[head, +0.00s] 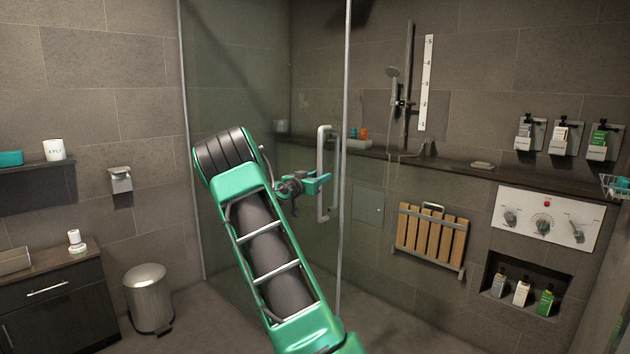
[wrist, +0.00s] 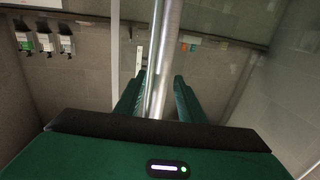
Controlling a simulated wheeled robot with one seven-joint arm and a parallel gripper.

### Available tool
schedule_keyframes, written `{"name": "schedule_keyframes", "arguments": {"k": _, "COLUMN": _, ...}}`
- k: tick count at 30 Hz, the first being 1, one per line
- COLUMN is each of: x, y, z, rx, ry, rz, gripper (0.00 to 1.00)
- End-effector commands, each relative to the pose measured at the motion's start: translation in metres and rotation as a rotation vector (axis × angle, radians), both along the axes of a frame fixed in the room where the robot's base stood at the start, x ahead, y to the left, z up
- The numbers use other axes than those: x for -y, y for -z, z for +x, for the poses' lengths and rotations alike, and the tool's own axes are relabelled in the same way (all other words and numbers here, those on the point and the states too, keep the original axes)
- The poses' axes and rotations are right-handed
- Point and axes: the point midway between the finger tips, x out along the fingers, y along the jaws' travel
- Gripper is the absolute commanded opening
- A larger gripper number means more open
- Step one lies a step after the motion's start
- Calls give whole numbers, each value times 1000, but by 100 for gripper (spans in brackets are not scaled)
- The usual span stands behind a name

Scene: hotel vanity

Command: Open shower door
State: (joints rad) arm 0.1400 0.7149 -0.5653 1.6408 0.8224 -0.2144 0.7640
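The glass shower door (head: 235,85) has thin metal edges. Its pale vertical handle (head: 324,150) is a bar bent at both ends, beside the right metal edge. My gripper (head: 322,180) is at the lower half of this handle, its green fingers pointing right. In the wrist view a silver bar, seemingly the handle (wrist: 164,50), runs between the two fingers of my gripper (wrist: 160,78). The fingers stand apart, with narrow gaps visible beside the bar near the tips. Whether either finger touches it is unclear. My arm covers part of the lower glass.
A metal bin (head: 148,298) and a dark cabinet (head: 55,308) stand at the left. A folded wooden seat (head: 430,236), a control panel (head: 547,216) and a shelf (head: 455,168) are on the shower wall. The floor right of the door edge looks clear.

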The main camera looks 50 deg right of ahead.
Motion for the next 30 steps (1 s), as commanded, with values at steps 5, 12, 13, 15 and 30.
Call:
{"name": "schedule_keyframes", "arguments": {"k": 5, "x": -25, "y": 1, "z": -1, "rx": -1, "ry": -4, "rz": 2, "gripper": 36}}
{"name": "schedule_keyframes", "arguments": {"k": 12, "x": -70, "y": 1, "z": -5, "rx": 0, "ry": -4, "rz": 2, "gripper": 36}}
{"name": "schedule_keyframes", "arguments": {"k": 13, "x": -75, "y": 1, "z": -6, "rx": 0, "ry": -5, "rz": 3, "gripper": 36}}
{"name": "schedule_keyframes", "arguments": {"k": 15, "x": -85, "y": 1, "z": -7, "rx": -1, "ry": -4, "rz": 1, "gripper": 36}}
{"name": "schedule_keyframes", "arguments": {"k": 30, "x": -105, "y": 1, "z": -10, "rx": 0, "ry": -3, "rz": 1, "gripper": 36}}
